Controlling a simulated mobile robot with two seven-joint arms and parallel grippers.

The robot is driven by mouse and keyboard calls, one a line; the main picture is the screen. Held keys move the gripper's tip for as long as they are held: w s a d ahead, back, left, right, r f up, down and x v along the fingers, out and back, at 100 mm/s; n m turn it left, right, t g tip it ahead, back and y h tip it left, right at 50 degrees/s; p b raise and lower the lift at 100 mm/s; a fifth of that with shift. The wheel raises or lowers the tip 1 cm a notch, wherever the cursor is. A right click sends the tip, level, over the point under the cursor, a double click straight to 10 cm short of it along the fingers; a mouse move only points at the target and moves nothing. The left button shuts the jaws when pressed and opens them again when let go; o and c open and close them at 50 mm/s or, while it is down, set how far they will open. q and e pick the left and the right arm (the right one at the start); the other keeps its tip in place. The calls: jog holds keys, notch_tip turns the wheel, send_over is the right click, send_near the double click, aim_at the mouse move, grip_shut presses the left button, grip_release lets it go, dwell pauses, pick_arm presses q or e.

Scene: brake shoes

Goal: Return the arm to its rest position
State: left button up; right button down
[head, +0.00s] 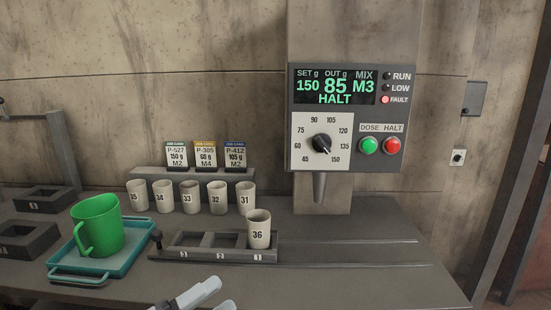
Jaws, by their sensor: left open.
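My left gripper (213,297) shows at the bottom edge of the head view, in front of the bench and below the slotted rack. Its two pale fingers are apart with nothing visible between them, and most of the arm is out of frame. My right gripper is not in view.
Cup 36 (259,230) stands in slot 1 of the dark rack (180,254); slots 2 and 3 are empty. Several numbered cups stand behind. A green jug (98,226) sits on a teal tray (128,258). The dispenser (346,118) reads HALT, fault lamp lit. The bench's right is clear.

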pick_arm(q)
jog(key=s+a+f+n+t+y+p, duration=0.1)
jog(key=s+a+f+n+t+y, duration=0.15)
jog(key=f+n+y, duration=0.5)
jog(key=s+a+f+n+t+y+p, duration=0.15)
jog(key=a+f+n+y, duration=0.25)
jog(key=n, duration=0.6)
jog(key=s+a+f+n+g+y, duration=0.3)
jog(key=s+f+n+g, duration=0.2)
jog(key=s+f, duration=0.6)
jog(key=shift+s+a+f+n+g+y+p, duration=0.15)
jog(key=shift+s+f+n+g+y+p, duration=0.2)
jog(key=shift+s+n, duration=0.8)
